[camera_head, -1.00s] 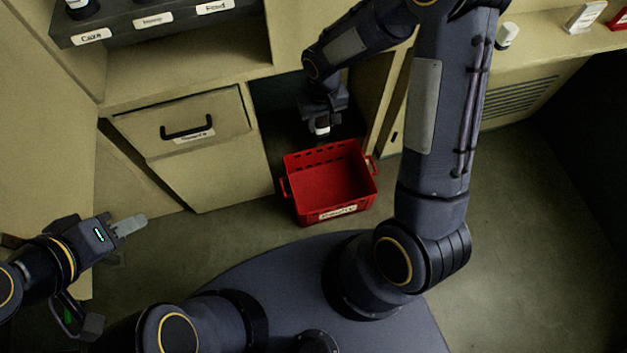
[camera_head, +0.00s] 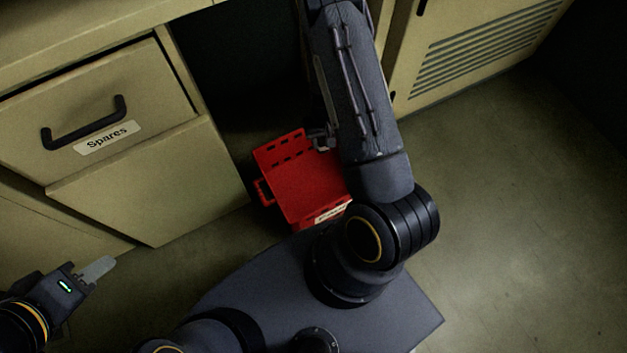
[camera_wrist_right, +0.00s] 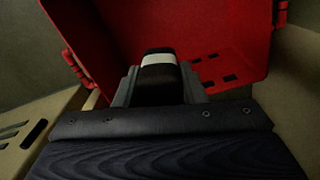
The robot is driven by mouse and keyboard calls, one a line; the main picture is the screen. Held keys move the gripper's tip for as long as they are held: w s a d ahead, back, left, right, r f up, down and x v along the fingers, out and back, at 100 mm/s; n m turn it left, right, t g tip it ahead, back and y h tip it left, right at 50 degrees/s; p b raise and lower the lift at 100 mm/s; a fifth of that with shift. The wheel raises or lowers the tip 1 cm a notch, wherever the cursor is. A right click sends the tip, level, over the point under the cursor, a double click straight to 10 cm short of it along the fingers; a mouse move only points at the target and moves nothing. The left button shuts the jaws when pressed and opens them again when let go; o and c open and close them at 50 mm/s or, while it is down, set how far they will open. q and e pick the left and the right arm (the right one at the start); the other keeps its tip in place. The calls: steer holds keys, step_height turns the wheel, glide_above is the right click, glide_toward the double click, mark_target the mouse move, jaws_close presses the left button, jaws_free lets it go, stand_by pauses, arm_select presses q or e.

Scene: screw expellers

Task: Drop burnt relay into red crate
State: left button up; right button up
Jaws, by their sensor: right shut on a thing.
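The red crate (camera_head: 305,185) stands on the floor in front of the dark opening between the cabinets. Its right side is hidden behind my right arm in the head view. In the right wrist view, my right gripper (camera_wrist_right: 160,85) is shut on a dark relay with a white band (camera_wrist_right: 159,66). The red crate (camera_wrist_right: 220,40) fills the view behind the relay; I cannot tell whether the relay is inside the rim. In the head view my right gripper (camera_head: 322,140) is mostly hidden by the arm, at the crate's far edge. My left gripper (camera_head: 95,272) is at the lower left, its fingers seen edge-on, away from the crate.
A drawer labelled Spares (camera_head: 100,115) is closed at the left, with a black handle (camera_head: 85,125). A vented cabinet panel (camera_head: 480,55) stands at the upper right. The floor (camera_head: 520,200) at the right is clear.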

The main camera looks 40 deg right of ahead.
step_height(320, 180, down, 6)
steer(key=b, duration=0.4)
steer(key=shift+d+f+b, duration=0.15)
steer(key=shift+b, duration=0.2)
steer(key=o, duration=1.1)
step_height(320, 180, up, 8)
steer(key=p, duration=0.3)
steer(key=shift+f+p, duration=0.2)
steer(key=shift+p, duration=0.1)
steer(key=shift+r, duration=0.15)
